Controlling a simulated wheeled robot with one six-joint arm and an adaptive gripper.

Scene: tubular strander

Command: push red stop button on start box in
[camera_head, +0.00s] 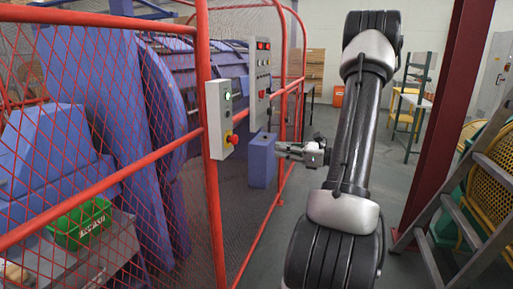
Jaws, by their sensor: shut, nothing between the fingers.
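A light grey box (219,118) is mounted on the red fence frame, left of centre. I take this to be the start box. My gripper (279,148) is shut and empty, with its fingers pointing left. It is to the right of the red button, at about the same height in the picture, with a clear gap between them. The fingertips appear close to a blue block; whether they touch it I cannot tell.
The blue block (262,160) stands between the box and my gripper in the picture. A larger grey control panel (259,72) is behind the box. Red mesh fencing (150,158) encloses the blue machine. A ladder (450,215) and dark red column (447,110) stand at right.

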